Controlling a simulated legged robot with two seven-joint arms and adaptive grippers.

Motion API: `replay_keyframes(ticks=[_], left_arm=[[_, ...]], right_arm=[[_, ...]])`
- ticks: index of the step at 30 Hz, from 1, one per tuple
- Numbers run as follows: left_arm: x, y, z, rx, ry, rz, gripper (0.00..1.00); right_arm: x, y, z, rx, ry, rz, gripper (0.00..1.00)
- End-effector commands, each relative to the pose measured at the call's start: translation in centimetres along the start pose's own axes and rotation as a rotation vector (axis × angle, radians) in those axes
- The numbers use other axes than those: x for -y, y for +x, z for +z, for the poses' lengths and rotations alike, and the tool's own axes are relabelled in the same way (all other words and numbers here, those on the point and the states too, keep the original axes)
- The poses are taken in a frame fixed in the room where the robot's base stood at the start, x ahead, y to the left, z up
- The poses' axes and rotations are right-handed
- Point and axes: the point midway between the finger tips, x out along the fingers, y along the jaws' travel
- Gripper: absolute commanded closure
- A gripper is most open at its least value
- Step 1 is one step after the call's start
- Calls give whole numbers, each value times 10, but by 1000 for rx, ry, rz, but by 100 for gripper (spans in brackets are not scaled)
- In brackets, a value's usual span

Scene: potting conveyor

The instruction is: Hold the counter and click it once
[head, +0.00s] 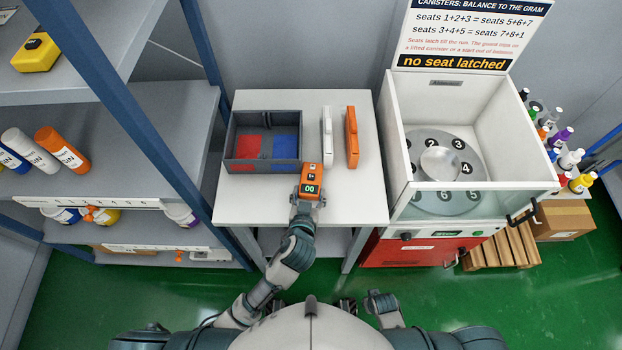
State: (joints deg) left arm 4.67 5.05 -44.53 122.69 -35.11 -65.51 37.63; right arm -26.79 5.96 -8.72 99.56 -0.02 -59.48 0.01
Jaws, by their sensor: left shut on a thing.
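The counter (311,181) is a small orange device with a dark display reading 00 in green digits. It is at the front of the white table, just in front of the divided tray. My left gripper (306,200) is shut on its near end. The counter's far end overlaps the tray's front edge in the picture; I cannot tell how high it is held. My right gripper (348,305) shows only as small dark parts low in the picture, near my body and off the table. Its fingers are too small to read.
The grey tray (263,168) has a red and a blue compartment. A white bar (327,135) and an orange bar (352,137) lie right of it on the table (345,200). A shelf rack (110,120) stands left, a white-walled centrifuge (480,100) right. The table's front right is clear.

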Motion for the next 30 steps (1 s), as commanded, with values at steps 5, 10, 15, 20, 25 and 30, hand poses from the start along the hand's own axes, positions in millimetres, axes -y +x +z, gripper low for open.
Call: replay_keyframes(ticks=[5, 10, 15, 20, 25, 30], left_arm=[[0, 0, 1, 3, 1, 0, 61], [0, 0, 1, 3, 1, 0, 61], [0, 0, 1, 3, 1, 0, 61], [0, 0, 2, 3, 1, 0, 61], [0, 0, 2, 4, 1, 0, 61], [0, 0, 2, 4, 1, 0, 61]], right_arm=[[0, 0, 0, 0, 0, 0, 100], [0, 0, 0, 0, 0, 0, 100], [0, 0, 0, 0, 0, 0, 100], [0, 0, 0, -1, 0, 0, 100], [0, 0, 0, -1, 0, 0, 100], [0, 0, 0, -1, 0, 0, 100]])
